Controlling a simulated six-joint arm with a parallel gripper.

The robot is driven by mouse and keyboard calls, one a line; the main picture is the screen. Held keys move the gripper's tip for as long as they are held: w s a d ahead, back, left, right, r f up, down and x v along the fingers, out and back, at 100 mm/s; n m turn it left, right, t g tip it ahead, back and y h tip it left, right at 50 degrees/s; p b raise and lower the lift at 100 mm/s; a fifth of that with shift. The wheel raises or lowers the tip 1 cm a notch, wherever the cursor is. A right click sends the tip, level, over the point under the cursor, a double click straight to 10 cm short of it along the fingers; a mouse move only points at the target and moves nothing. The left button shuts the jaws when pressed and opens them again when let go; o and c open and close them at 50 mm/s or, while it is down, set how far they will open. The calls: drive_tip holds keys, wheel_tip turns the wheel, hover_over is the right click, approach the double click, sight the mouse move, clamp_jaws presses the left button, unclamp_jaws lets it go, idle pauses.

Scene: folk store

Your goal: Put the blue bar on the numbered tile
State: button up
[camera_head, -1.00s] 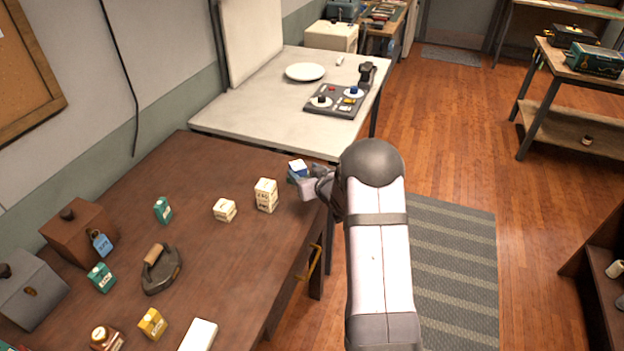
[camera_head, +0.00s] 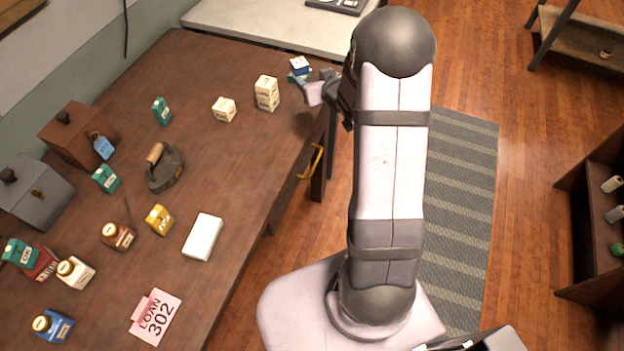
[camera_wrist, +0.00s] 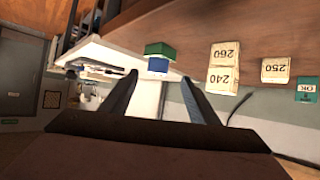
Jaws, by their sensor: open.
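A small blue block (camera_head: 299,64) with a pale top, likely the blue bar, sits on a green block (camera_head: 292,78) near the table's far right corner. The wrist view, which is upside down, shows the blue block (camera_wrist: 158,65) against the green one (camera_wrist: 160,48). My gripper (camera_head: 312,92) is open beside this stack, at the table's right edge. In the wrist view, the stack lies ahead of the open fingers (camera_wrist: 158,79), roughly centred between them. The pink tile (camera_head: 155,317) marked "LOAN 302" lies flat at the table's near end.
Stacked cream boxes (camera_head: 266,92) stand left of the blue block; a single cream box (camera_head: 224,109) is farther left. An iron (camera_head: 165,168), a white block (camera_head: 203,237), a yellow box (camera_head: 159,220) and several bottles stand around the table's middle and near left. The table's right-hand strip is fairly clear.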

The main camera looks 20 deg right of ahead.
drive_tip(key=s+a+g, duration=0.4)
drive_tip(key=s+a, duration=0.1)
drive_tip(key=s, duration=0.6)
drive_tip(key=s+a+f+g, duration=0.1)
drive_tip(key=s+a+g, duration=0.3)
drive_tip(key=s, duration=0.7)
drive_tip(key=s+a+g, duration=0.4)
drive_tip(key=s+a, duration=0.2)
drive_tip(key=s, duration=0.6)
drive_tip(key=shift+a+f+y, duration=0.25)
drive_tip(key=shift+y, duration=0.05)
